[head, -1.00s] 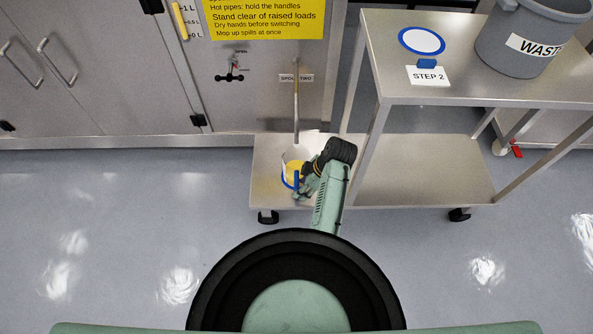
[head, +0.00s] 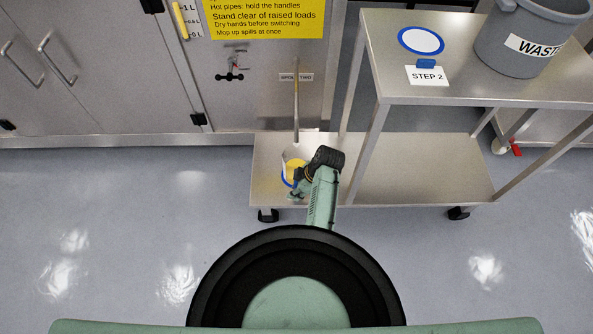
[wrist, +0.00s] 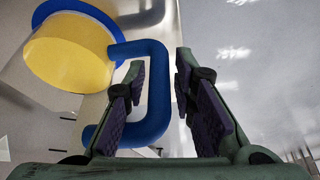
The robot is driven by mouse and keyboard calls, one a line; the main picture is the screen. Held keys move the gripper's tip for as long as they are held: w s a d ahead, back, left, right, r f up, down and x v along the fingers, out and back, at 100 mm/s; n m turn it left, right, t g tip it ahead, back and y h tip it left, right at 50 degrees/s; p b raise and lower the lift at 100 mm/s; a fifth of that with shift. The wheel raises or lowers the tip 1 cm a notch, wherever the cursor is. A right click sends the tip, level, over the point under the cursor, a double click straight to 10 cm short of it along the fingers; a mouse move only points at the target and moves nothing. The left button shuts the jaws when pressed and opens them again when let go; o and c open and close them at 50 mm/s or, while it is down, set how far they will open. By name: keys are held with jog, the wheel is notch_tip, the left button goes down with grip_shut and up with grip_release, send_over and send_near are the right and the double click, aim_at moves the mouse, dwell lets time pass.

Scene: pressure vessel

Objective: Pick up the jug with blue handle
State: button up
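The jug (head: 290,163) has a blue rim, a blue handle and yellow contents. My gripper (wrist: 162,95) is open, with purple finger pads. A gap shows between the handle and the right finger; the left finger overlaps the handle's lower part, and I cannot tell if they touch. In the head view my gripper (head: 297,188) partly hides the handle.
A thin pipe (head: 296,110) comes down just above the jug. The trolley's lower shelf (head: 415,170) is clear to the right. Its top shelf (head: 395,45) holds a blue-ringed disc (head: 421,40), a STEP 2 sign (head: 428,76) and a grey waste bin (head: 500,50).

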grip_shut()
jog(key=shift+r, duration=0.15)
dwell(0.4)
